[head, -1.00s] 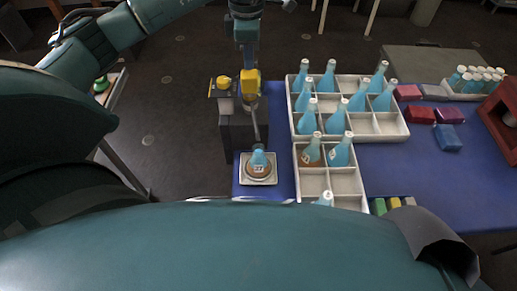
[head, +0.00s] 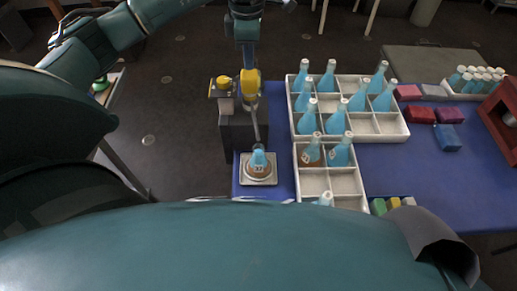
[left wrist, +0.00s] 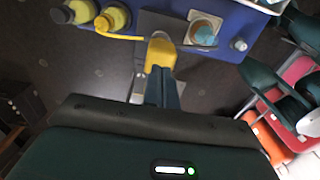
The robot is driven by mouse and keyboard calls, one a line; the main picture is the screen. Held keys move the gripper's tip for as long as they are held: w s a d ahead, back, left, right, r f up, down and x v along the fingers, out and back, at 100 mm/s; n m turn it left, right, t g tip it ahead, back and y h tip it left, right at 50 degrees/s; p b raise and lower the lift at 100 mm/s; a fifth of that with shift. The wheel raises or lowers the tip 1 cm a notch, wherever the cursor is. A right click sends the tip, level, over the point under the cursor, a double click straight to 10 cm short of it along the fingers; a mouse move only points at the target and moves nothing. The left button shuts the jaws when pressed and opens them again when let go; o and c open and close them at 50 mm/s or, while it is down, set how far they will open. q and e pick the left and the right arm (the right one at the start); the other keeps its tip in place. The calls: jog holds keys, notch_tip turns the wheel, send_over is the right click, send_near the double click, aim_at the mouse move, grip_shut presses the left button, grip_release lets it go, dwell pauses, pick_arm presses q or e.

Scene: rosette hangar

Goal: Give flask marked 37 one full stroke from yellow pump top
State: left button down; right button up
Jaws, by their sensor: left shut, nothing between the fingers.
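The yellow pump top (head: 249,82) stands upright at the left of the blue table, with a grey spout running down toward a flask. My left gripper (head: 248,68) points down at it from above, shut and empty. In the left wrist view the yellow top (left wrist: 160,54) is right at the tips of the shut fingers (left wrist: 162,72); I cannot tell whether they touch. The flask marked 37 (head: 258,164) has a blue upper part and a brown base. It stands upright on a small pale square plate (head: 259,183) below the spout. My right gripper is not in view.
Another yellow top (head: 222,82) stands just left of the pump. A white divided crate (head: 376,124) with several blue flasks stands right of it, and a smaller one (head: 314,183) is in front. Coloured blocks (head: 447,138) lie further right on the blue table (head: 388,174).

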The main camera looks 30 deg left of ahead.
aim_at(249, 73)
pick_arm(q)
jog(key=shift+f, duration=0.15)
jog(key=shift+f+b, duration=0.75)
jog(key=shift+f, duration=0.15)
jog(key=shift+f+b, duration=0.55)
jog(key=shift+f, duration=0.25)
